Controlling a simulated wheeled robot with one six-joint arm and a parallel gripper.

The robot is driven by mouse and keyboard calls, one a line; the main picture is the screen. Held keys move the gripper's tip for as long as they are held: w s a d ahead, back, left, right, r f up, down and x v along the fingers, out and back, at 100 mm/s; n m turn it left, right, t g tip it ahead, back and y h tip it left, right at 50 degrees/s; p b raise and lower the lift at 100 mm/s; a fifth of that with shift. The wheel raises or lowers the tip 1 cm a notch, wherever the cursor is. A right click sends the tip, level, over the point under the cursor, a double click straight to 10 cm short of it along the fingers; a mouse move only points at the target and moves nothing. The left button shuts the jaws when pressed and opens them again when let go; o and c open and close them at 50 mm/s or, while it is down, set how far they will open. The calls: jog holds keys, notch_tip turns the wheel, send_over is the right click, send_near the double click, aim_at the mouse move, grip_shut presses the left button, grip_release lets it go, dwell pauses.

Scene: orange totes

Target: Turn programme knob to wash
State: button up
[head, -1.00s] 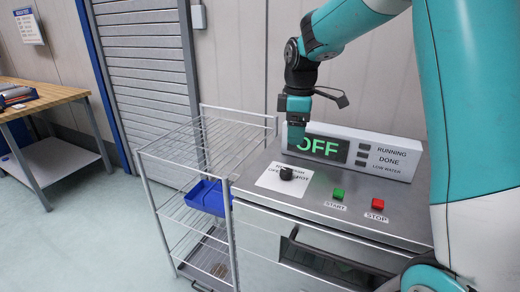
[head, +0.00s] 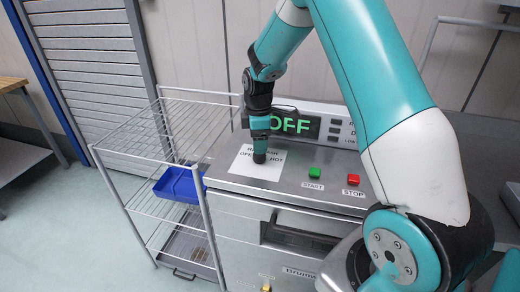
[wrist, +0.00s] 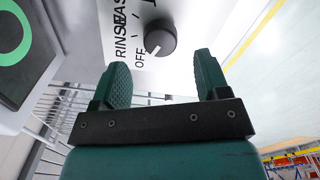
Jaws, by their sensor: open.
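The programme knob (wrist: 160,38) is round and black with a white pointer mark. In the wrist view it sits on a white label (wrist: 128,40) reading OFF, RINSE and a partly cut-off WASH. The pointer is turned toward OFF. My gripper (wrist: 163,78) is open, its two dark green fingers apart, with the knob just beyond and between the tips, and nothing held. In the head view my gripper (head: 260,148) points down over the label (head: 246,166) and largely hides the knob. The display (head: 293,124) reads OFF in green.
A green START button (head: 314,172) and a red STOP button (head: 353,180) are right of the label on the steel top. A wire rack (head: 150,125) with a blue bin (head: 180,183) stands to the left. A door handle (head: 290,238) is on the front.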

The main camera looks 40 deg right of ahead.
aim_at(259, 157)
jog(key=shift+f, duration=2.3)
jog(key=shift+c, duration=0.3)
jog(key=shift+d, duration=0.15)
jog(key=c, duration=0.9)
